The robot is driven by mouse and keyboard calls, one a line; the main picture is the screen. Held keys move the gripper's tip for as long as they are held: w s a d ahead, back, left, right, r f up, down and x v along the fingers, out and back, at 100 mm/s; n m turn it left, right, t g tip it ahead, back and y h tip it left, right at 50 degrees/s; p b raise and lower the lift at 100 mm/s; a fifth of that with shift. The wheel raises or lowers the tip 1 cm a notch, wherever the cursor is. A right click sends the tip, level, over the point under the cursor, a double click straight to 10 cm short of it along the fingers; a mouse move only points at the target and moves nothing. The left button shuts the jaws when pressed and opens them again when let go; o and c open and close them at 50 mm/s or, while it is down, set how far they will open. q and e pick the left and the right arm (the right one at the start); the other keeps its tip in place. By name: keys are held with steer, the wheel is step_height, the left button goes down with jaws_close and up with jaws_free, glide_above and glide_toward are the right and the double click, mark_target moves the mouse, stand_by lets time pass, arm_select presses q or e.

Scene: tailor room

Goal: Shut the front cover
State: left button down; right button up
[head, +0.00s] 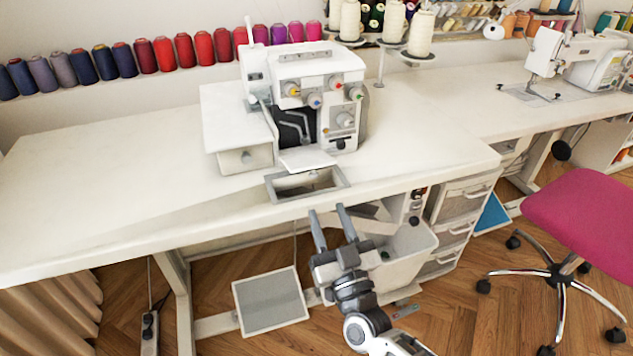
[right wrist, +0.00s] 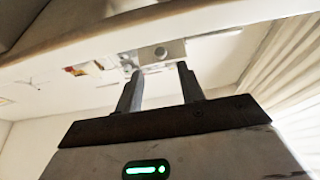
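The white serger sewing machine (head: 318,95) stands on the table in the head view. Its front cover (head: 307,159) is folded down and open at the machine's lower front, and the dark inner workings (head: 296,128) show above it. My right gripper (head: 329,211) is open and empty, just in front of the table's front edge and below the cover, apart from it. In the right wrist view its two fingers (right wrist: 160,88) point up past the table edge, with nothing between them. My left gripper is not in view.
A rectangular opening (head: 335,187) is in the white table (head: 120,190) in front of the machine. Thread cones (head: 421,34) stand behind it. A white bin (head: 405,255) and drawers (head: 462,205) are under the table. A pink chair (head: 580,215) stands at right. The tabletop's left side is clear.

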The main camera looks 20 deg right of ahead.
mark_target(316, 196)
steer(key=x, duration=0.8)
steer(key=shift+c, duration=0.3)
jaws_close()
